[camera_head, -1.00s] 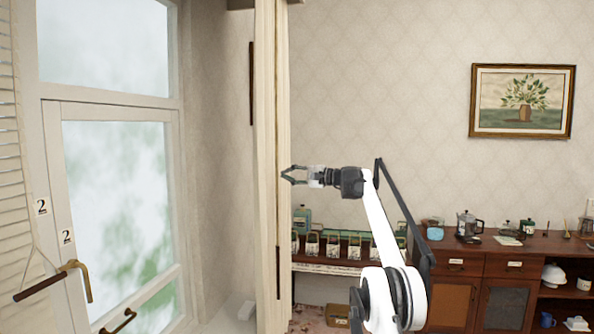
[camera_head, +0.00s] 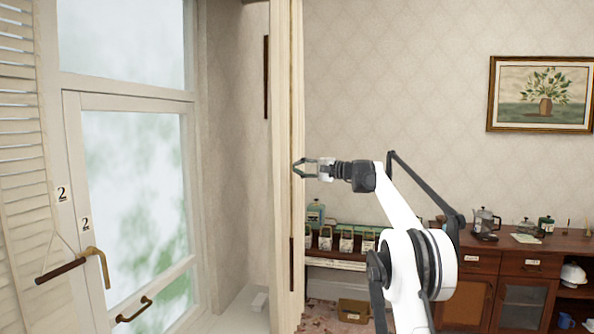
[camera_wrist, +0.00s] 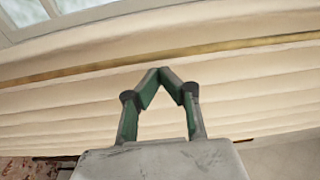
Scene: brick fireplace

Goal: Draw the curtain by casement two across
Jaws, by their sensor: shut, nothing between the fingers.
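The cream pleated curtain (camera_head: 285,120) hangs bunched in a narrow, upright strip to the right of the casement. The casement (camera_head: 140,190) has frosted-looking glass and labels marked 2 (camera_head: 86,223). My gripper (camera_head: 297,168) is at the curtain's right edge, at about mid-height. In the wrist view its fingertips (camera_wrist: 160,74) meet with nothing between them, and the curtain folds (camera_wrist: 80,105) fill the space in front. A thin brown rod (camera_wrist: 250,43) runs along the folds. I cannot tell whether the fingers touch the cloth.
A louvred shutter (camera_head: 22,150) and a brass-coloured handle (camera_head: 98,262) are at the left. A low shelf with several tins (camera_head: 347,241) stands behind my arm. A wooden sideboard (camera_head: 480,262) with kitchenware is at the right, below a framed picture (camera_head: 541,94). The wall between is bare.

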